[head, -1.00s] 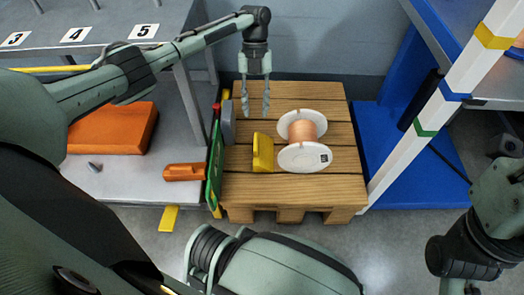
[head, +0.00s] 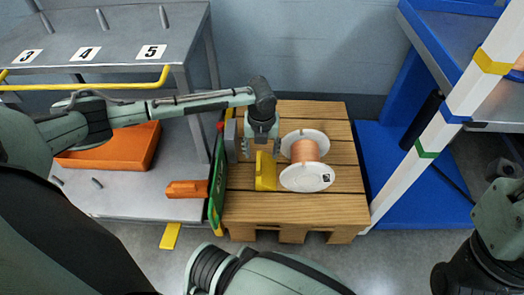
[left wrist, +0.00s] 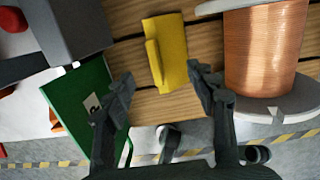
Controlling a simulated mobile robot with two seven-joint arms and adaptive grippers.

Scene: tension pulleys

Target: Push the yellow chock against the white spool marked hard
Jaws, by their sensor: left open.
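The yellow chock (head: 266,172) stands on the wooden pallet, just left of the white spool (head: 307,178) wound with copper-coloured wire. The spool's near flange carries a small black-and-white mark, too small to read. In the left wrist view the chock (left wrist: 172,55) and the spool's copper winding (left wrist: 265,50) show bare wood between them. My left gripper (head: 262,150) points down over the chock's far end, open and empty. In the left wrist view its fingers (left wrist: 165,90) are spread wide, with the chock ahead between them. My right arm shows at the lower right, but its gripper is out of frame.
A green board (head: 216,185) and a grey block (head: 232,140) stand at the pallet's left edge. An orange block (head: 187,189) lies on the grey shelf to the left. A white post (head: 440,130) rises right of the pallet. The pallet's front boards (head: 290,208) are clear.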

